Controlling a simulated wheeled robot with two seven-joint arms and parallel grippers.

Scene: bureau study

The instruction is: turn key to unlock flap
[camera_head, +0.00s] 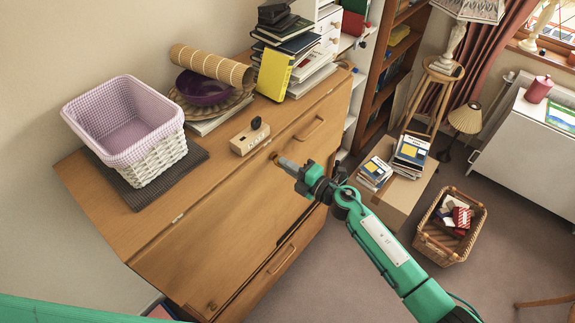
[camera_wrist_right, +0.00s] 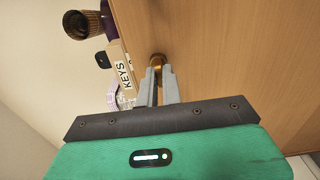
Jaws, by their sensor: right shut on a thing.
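The wooden bureau's flap (camera_head: 225,205) is closed, a broad front panel sloping down from the top edge. A small brass-coloured key (camera_wrist_right: 157,59) sits at the flap's lock near its upper edge; its shape is mostly hidden by the fingers. My right gripper (camera_head: 281,160) reaches in from the lower right with its fingertips at the lock. In the right wrist view its two grey fingers (camera_wrist_right: 158,75) are shut on the key. Which way the key is turned cannot be told. My left gripper is out of view.
A wooden KEYS box (camera_head: 250,139) stands on the bureau top close behind the lock. A lined basket (camera_head: 135,135), purple bowl (camera_head: 203,87) and book stack (camera_head: 284,50) are also on top. A carton (camera_head: 395,194) and wicker basket (camera_head: 447,240) stand on the floor to the right.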

